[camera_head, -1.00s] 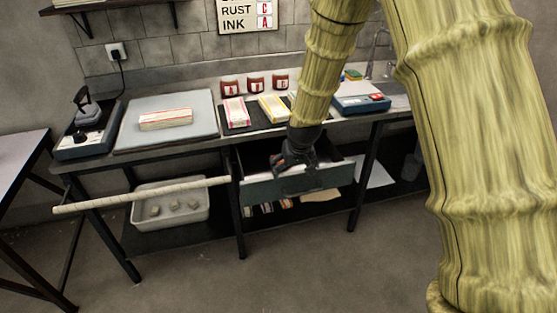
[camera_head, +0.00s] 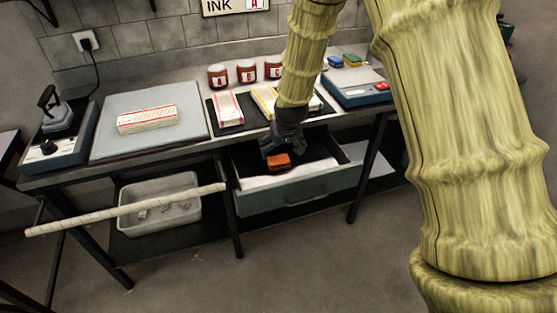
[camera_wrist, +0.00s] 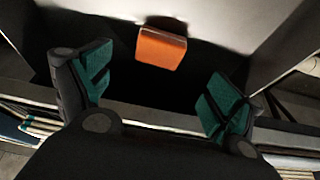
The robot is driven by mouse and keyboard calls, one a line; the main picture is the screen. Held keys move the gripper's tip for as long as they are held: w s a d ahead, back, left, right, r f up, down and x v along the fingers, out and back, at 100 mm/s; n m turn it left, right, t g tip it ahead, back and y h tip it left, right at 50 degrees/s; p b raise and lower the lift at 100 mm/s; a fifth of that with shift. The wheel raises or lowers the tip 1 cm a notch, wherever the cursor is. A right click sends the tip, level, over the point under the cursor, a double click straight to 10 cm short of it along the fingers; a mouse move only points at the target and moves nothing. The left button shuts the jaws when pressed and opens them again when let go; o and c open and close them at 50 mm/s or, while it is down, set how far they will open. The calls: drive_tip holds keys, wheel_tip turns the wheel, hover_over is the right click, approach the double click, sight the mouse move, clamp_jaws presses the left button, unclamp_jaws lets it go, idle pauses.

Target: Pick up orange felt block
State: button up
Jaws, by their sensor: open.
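The orange felt block (camera_head: 279,161) lies in the open drawer (camera_head: 300,196) under the workbench. In the wrist view the orange block (camera_wrist: 161,49) sits ahead of the fingertips, roughly centred between them and a little apart from them. My gripper (camera_head: 275,146) hangs over the drawer, just behind and above the block in the head view. In the wrist view my gripper (camera_wrist: 155,92) is open and empty, with its green-padded fingers spread wide. The drawer floor around the block looks partly dark and partly white.
A pale bar (camera_head: 130,209) sticks out before the bench at left. A grey bin (camera_head: 150,226) stands on the lower shelf. On the bench are a grey board (camera_head: 107,120), several red jars (camera_head: 247,71), folded cloths on a dark mat (camera_head: 221,130), and a blue scale (camera_head: 357,92).

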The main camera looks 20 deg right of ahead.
sight(279, 159)
drive_tip(key=x, duration=0.3)
drive_tip(key=shift+w+f, duration=0.15)
drive_tip(key=shift+p+x, duration=0.8)
drive_tip(key=shift+x, duration=2.1)
drive_tip(key=shift+d, duration=0.1)
drive_tip(key=shift+c, duration=0.4)
drive_tip(key=c, duration=1)
